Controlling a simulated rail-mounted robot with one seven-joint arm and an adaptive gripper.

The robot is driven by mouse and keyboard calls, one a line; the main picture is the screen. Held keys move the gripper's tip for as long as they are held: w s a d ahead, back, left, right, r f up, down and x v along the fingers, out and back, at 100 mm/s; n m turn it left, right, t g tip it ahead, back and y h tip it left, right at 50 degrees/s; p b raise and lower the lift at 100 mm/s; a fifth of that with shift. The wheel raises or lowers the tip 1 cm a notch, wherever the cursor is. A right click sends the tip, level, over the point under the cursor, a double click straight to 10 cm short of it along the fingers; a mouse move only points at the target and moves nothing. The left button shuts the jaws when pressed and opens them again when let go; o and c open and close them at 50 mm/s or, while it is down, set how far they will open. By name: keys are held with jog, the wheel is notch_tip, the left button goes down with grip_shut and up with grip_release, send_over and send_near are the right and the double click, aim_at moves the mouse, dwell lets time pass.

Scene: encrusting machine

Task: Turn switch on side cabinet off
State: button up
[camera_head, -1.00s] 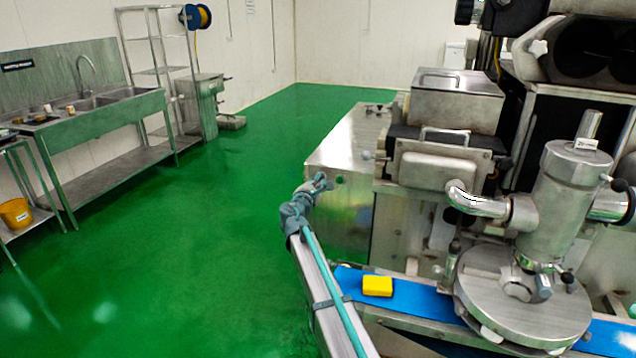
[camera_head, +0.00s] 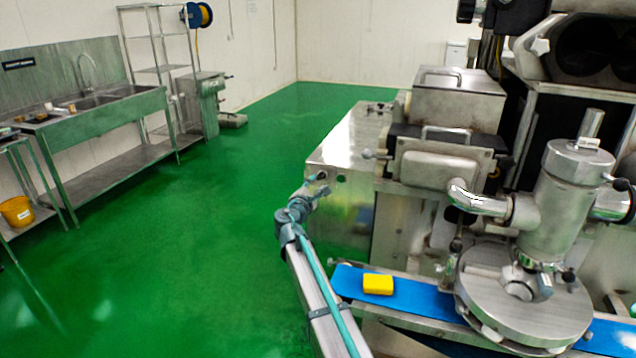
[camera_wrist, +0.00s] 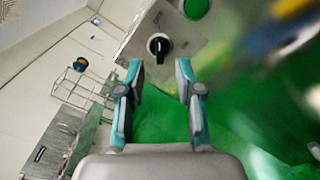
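The side cabinet (camera_head: 340,150) is a metal box beside the encrusting machine in the head view. In the head view my gripper (camera_head: 316,190) is close to the cabinet's left front corner; contact with the switch cannot be told.
A green button (camera_wrist: 196,8) sits near the switch. A blue conveyor belt (camera_head: 425,298) with a yellow block (camera_head: 378,284) runs right of my arm. The encrusting machine (camera_head: 560,200) fills the right side. The green floor (camera_head: 190,240) is clear toward the sink bench (camera_head: 100,120).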

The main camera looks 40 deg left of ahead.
jog(key=v, duration=0.8)
